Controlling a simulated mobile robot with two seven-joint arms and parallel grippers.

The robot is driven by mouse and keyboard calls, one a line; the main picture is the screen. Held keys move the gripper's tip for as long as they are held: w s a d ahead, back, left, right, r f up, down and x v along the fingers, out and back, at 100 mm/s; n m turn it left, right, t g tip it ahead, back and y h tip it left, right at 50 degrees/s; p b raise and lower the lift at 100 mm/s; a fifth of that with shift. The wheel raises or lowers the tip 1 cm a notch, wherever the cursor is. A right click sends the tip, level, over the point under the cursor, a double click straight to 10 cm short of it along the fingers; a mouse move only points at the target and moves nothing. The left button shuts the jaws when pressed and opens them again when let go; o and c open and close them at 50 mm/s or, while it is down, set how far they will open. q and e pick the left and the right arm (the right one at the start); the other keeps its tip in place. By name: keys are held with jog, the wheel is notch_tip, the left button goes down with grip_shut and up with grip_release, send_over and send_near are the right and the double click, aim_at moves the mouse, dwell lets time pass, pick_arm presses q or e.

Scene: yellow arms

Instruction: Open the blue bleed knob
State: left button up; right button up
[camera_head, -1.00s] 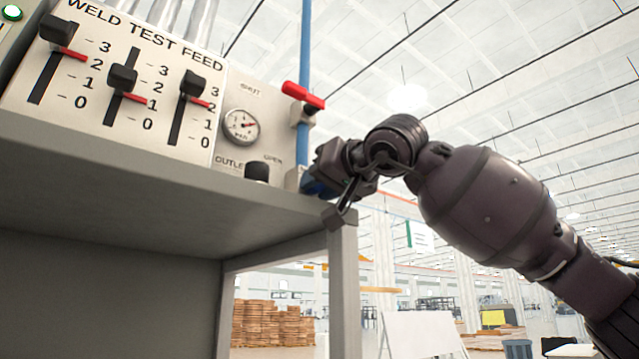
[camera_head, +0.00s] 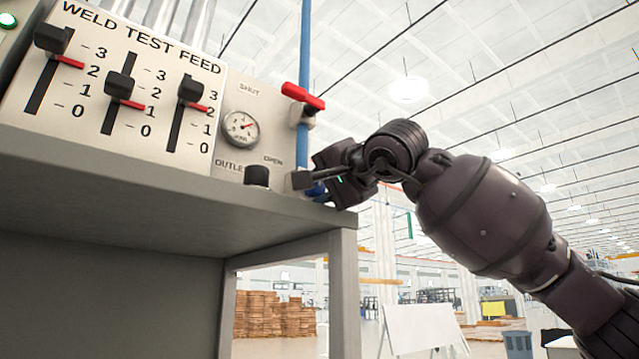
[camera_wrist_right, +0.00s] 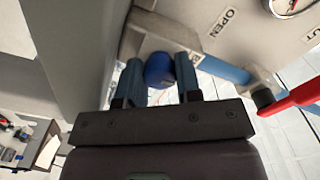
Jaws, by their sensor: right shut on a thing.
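The blue bleed knob (camera_wrist_right: 159,70) shows as a round blue cap between the two fingers of my right gripper (camera_wrist_right: 160,78) in the wrist view. My right gripper (camera_head: 306,182) is shut on it, at the lower right corner of the panel in the head view. There the fingers point left, and only a little blue of the knob (camera_head: 316,190) shows beneath them. The rest of the knob is hidden by the gripper. My left gripper is not in view.
A red lever (camera_head: 303,95) sits on the blue vertical pipe (camera_head: 304,45) just above my gripper. A gauge (camera_head: 241,127), a black knob (camera_head: 257,176) and a slider panel (camera_head: 110,85) lie to the left. The grey bench edge (camera_head: 270,217) runs close below.

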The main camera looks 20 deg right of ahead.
jog(key=m, duration=0.5)
jog(key=shift+m, duration=0.3)
jog(key=m, duration=0.3)
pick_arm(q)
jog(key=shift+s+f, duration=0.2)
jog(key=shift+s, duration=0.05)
pick_arm(e)
jog(key=shift+m, duration=0.6)
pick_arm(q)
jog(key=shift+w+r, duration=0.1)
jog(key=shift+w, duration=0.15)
pick_arm(e)
jog(key=o, duration=0.9)
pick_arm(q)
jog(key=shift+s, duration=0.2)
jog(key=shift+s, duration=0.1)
